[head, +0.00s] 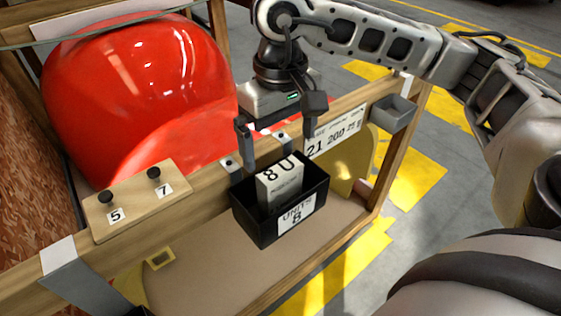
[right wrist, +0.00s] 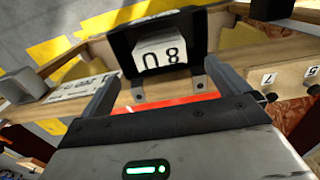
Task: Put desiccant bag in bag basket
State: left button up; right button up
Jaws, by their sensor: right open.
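A white block-shaped packet marked "8 U" (head: 280,180), which looks like the desiccant bag, stands upright in a black open-topped basket (head: 248,222) labelled "UNITS 8". The basket hangs on the wooden rail of a crate. In the right wrist view the packet (right wrist: 160,52) shows inside the basket (right wrist: 122,45). My right gripper (head: 279,145) is open, just above and behind the basket by the rail. Its two fingers are spread wide with nothing between them; they also show in the right wrist view (right wrist: 159,76). The packet's lower part is hidden by the basket. My left gripper is not seen.
A glossy red nosecone (head: 140,85) fills the crate behind the rail. A wooden board with black knobs marked 5 and 7 (head: 135,198) is left of the basket. A paper label (head: 335,133) and small grey box (head: 394,113) are to the right.

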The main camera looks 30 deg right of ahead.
notch_tip(320, 180, up, 4)
jog(key=shift+f, duration=0.1)
dwell(0.6)
